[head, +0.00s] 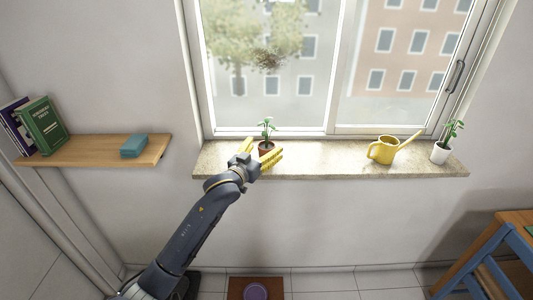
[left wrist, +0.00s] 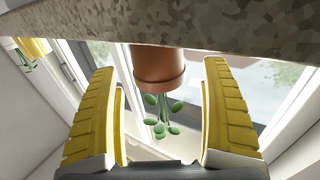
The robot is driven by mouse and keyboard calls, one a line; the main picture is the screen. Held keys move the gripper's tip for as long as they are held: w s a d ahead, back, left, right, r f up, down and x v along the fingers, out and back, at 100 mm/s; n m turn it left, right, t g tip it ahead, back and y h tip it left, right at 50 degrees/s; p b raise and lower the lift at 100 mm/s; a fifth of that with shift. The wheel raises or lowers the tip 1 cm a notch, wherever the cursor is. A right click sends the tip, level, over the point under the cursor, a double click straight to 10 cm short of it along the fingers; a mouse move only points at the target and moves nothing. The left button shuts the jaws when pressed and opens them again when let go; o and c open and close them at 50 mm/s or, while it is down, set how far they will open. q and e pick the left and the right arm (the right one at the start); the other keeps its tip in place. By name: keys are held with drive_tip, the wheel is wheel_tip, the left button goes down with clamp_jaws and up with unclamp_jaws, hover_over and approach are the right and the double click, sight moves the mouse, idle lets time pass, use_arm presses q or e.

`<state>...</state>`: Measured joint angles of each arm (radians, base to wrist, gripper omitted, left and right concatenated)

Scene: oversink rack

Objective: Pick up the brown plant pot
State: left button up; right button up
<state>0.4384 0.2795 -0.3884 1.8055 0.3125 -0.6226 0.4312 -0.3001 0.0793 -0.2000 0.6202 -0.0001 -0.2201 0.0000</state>
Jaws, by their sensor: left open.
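The brown plant pot (head: 266,147) holds a small green plant and stands upright on the speckled window sill (head: 330,160), toward its left end. My left gripper (head: 264,146) is at the pot, with one yellow finger on each side of it. In the left wrist view, which is upside down, the brown pot (left wrist: 158,68) shows between the two open fingers (left wrist: 160,75), with gaps on both sides. The fingers do not grip it. My right gripper is not in view.
A yellow watering can (head: 384,150) and a white pot with a plant (head: 440,152) stand farther right on the sill. The window is behind. A wooden shelf (head: 95,150) with books and a blue box (head: 134,146) is at left. The sill between pot and can is clear.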

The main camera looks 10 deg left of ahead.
use_arm(q)
drive_tip(key=shift+x, duration=1)
drive_tip(key=c, duration=1.4)
drive_tip(key=shift+c, duration=0.5)
drive_tip(key=shift+r, duration=0.15)
